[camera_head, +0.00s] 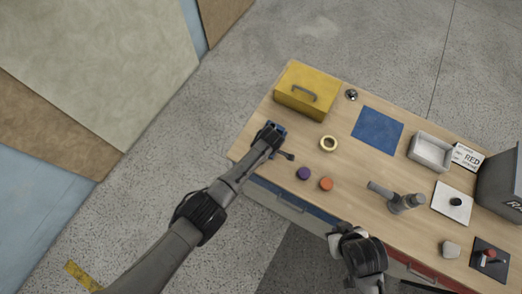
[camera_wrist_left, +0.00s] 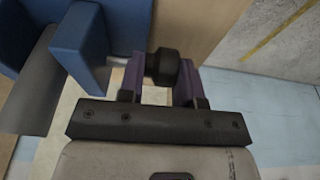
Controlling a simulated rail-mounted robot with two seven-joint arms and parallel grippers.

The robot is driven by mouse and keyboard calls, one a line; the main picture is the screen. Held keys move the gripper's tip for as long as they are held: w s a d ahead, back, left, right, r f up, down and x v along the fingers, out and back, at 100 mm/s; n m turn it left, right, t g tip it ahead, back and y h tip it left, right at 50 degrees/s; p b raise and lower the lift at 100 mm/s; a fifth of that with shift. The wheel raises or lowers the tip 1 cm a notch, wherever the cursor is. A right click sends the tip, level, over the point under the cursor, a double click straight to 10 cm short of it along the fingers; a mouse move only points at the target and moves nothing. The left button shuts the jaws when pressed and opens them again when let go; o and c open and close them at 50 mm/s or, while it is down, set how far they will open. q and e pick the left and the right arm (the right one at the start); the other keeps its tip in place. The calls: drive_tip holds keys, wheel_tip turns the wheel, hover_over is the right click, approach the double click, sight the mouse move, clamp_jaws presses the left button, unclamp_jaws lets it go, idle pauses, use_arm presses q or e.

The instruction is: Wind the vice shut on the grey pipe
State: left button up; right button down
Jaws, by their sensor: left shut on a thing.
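The blue vice (camera_head: 281,128) stands at the left corner of the workbench, largely covered by my left gripper (camera_head: 271,136). In the left wrist view its blue jaws (camera_wrist_left: 85,45) are at upper left. The grey pipe (camera_wrist_left: 38,85) shows there between the blue jaws; I cannot tell whether both jaws touch it. My left gripper (camera_wrist_left: 160,75) has its two purple fingers shut on the vice's black handle knob (camera_wrist_left: 163,64). My right arm's end (camera_head: 350,240) is over the bench's front edge; its fingers cannot be made out.
A yellow box (camera_head: 308,88) stands behind the vice. A tape ring (camera_head: 329,143), a purple cap (camera_head: 303,173) and an orange cap (camera_head: 326,184) lie to the right. Further right are a blue mat (camera_head: 377,130), a grey tool (camera_head: 405,203) and a white tray (camera_head: 432,151).

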use_arm(q)
drive_tip(key=shift+s+a+f, duration=0.15)
drive_tip(key=shift+a, duration=0.05)
drive_tip(key=o, duration=0.5)
drive_tip(key=shift+o, duration=1.2)
drive_tip(key=shift+s+a, duration=0.1)
drive_tip(key=shift+a, duration=0.05)
drive_tip(key=shift+d+r, duration=0.25)
drive_tip(key=shift+r, duration=0.2)
drive_tip(key=p+v, duration=0.1)
drive_tip(key=v, duration=1.1)
drive_tip(key=shift+r+p, duration=0.4)
